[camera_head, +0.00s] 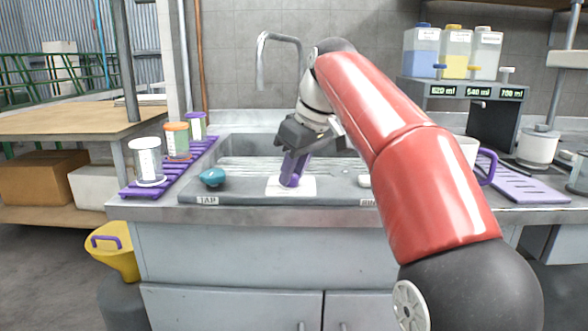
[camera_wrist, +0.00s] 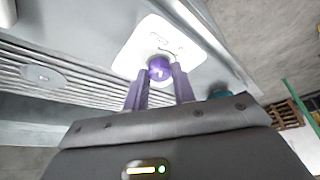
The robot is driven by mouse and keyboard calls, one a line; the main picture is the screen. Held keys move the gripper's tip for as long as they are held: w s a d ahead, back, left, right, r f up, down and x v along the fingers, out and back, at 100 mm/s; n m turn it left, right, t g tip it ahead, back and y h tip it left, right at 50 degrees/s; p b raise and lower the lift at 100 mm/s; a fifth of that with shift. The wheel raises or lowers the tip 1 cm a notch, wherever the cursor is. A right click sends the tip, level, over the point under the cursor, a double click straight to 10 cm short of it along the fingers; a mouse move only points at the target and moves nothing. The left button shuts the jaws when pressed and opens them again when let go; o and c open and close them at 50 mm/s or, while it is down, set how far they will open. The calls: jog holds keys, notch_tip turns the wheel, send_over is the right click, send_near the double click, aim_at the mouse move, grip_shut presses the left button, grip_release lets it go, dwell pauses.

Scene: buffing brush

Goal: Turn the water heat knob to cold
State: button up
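The purple knob (camera_wrist: 159,69) sits on a white plate (camera_wrist: 186,47) with small dark markings, set in the sink's front ledge. In the head view the white plate (camera_head: 306,187) lies under my fingers, which largely hide the knob there. My gripper (camera_head: 291,175) reaches down to the plate from above. In the wrist view my two purple fingers (camera_wrist: 160,72) stand apart with the knob between their tips. I cannot tell whether both fingers press on it. How far the knob is turned is not clear.
A teal handle (camera_head: 212,177) stands left of the plate above a "TAP" label. A purple rack (camera_head: 150,188) with several lidded jars stands farther left. The tall faucet (camera_head: 261,65) rises behind the basin. A mug (camera_head: 467,150) and dispenser (camera_head: 478,90) are on the right.

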jog(key=o, duration=0.4)
jog(key=v, duration=0.7)
jog(key=shift+w, duration=0.1)
jog(key=shift+s+d+r, duration=0.1)
jog(key=shift+s+r, duration=0.1)
jog(key=shift+r, duration=0.2)
